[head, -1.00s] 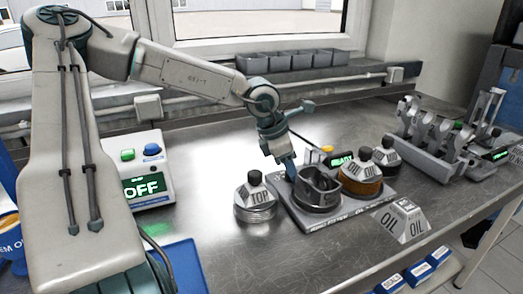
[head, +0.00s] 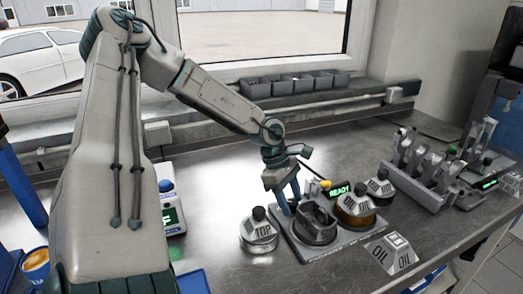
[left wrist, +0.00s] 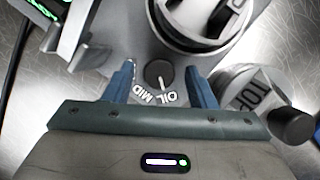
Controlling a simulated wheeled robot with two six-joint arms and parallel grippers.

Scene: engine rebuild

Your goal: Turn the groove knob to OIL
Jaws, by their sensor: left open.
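The groove knob (left wrist: 157,72) is a small dark round knob in the left wrist view, on the grey piston fixture (head: 290,250). A pale pointer line on it runs down the picture, leaning slightly right, towards the printed labels OIL (left wrist: 167,98) and MID (left wrist: 143,96); I cannot tell its exact setting. My left gripper (head: 287,203) is open, its blue fingers pointing down at the fixture's back-left side. In the left wrist view its fingers (left wrist: 160,84) stand either side of the knob, apart from it. The knob is hidden in the head view. My right gripper is out of view.
A piston (head: 315,222) sits in the fixture. A TOP jar (head: 258,235) stands close at its left, an amber jar (head: 354,208) and another jar (head: 380,190) at its right. A READY display (head: 339,190) is behind.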

